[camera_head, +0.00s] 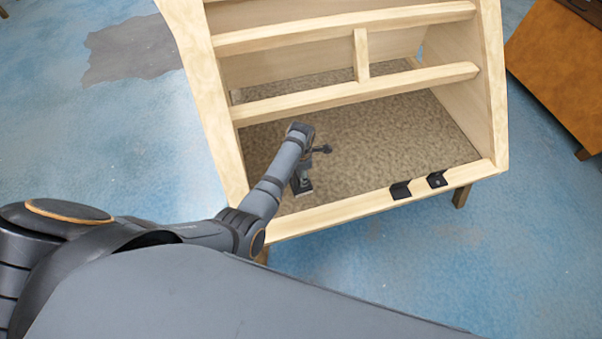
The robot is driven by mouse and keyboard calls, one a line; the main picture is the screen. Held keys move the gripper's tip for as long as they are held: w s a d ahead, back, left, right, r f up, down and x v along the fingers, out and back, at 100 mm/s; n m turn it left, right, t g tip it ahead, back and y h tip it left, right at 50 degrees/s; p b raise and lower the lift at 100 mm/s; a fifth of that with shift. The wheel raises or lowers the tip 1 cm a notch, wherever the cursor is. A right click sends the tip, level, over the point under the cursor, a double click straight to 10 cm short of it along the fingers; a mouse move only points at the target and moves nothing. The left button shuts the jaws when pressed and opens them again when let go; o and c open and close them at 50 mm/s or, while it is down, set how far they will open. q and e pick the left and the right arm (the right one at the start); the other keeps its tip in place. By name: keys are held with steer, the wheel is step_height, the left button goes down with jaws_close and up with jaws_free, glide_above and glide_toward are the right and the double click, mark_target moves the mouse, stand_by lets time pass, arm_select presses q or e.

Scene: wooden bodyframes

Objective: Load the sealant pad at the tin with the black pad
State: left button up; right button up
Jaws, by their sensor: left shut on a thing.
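My left gripper (302,176) is at the front left of the wooden frame, over its speckled brown floor panel. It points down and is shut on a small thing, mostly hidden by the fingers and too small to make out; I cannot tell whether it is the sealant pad. My left arm comes in from the lower left and reaches over the front rail. I cannot make out a tin with a black pad anywhere. My right gripper is not in view.
The wooden frame (345,208) has cross rails and a short upright above the floor panel (400,130). Two black brackets (400,190) (437,179) sit on its front rail. A brown wooden cabinet (555,65) stands at the right. Blue floor is clear at the left.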

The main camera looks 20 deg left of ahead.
arm_select(q)
steer(key=shift+f+b, duration=0.35)
steer(key=shift+f, duration=0.15)
stand_by(0.3)
steer(key=shift+f, duration=0.1)
stand_by(1.3)
step_height(320, 180, up, 7)
steer(key=p, duration=0.8)
stand_by(0.3)
